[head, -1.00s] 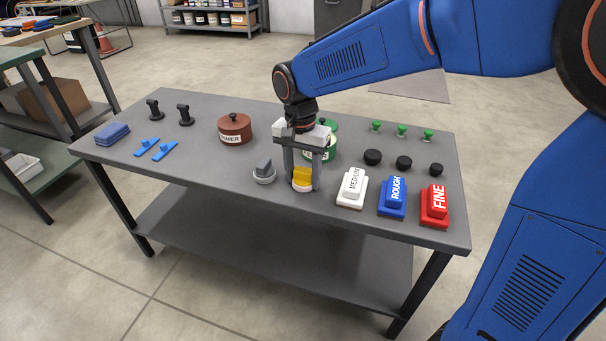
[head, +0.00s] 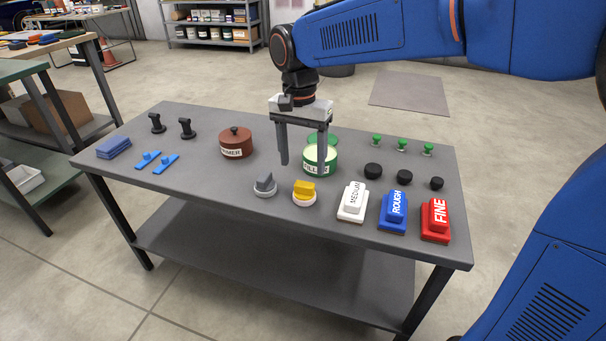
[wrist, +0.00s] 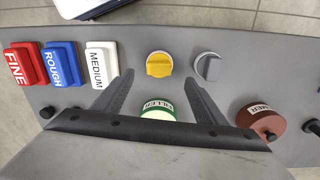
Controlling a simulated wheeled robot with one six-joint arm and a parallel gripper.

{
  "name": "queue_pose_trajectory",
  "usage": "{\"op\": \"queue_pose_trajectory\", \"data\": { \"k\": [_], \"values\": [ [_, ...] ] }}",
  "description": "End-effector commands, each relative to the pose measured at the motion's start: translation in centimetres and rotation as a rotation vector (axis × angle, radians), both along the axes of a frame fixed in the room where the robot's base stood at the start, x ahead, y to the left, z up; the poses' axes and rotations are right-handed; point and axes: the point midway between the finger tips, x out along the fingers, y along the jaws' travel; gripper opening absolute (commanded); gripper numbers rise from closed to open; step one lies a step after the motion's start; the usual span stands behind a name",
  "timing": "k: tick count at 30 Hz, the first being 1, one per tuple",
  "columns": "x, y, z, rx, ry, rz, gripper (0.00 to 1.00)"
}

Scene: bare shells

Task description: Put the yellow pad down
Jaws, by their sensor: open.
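The yellow pad (head: 304,191) has a yellow grip on a round white base. It rests upright on the grey table (head: 230,210), just right of a similar grey pad (head: 265,184). In the wrist view the yellow pad (wrist: 159,64) lies beyond my fingertips, apart from them. My gripper (head: 302,168) is open and empty, raised above the table behind the yellow pad. The open green filler tin (head: 320,164) is behind and below my fingers; my right finger hides part of it.
White MEDIUM (head: 352,204), blue ROUGH (head: 393,212) and red FINE (head: 435,220) blocks line the front right. A brown tin (head: 235,143) stands at the left middle. Black knobs (head: 373,170) and green knobs (head: 402,144) are at the right. Free tabletop lies at the front left.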

Motion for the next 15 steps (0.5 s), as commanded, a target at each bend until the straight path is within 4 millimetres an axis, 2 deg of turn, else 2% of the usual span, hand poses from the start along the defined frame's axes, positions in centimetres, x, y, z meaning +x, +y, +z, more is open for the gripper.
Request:
{"op": "queue_pose_trajectory", "data": {
  "k": [6,15],
  "values": [
    [0.1,0.1,2.2,0.001,0.0,0.0,0.65],
    [0.0,-0.1,2.6,0.001,-0.002,0.001,0.65]
  ]
}}
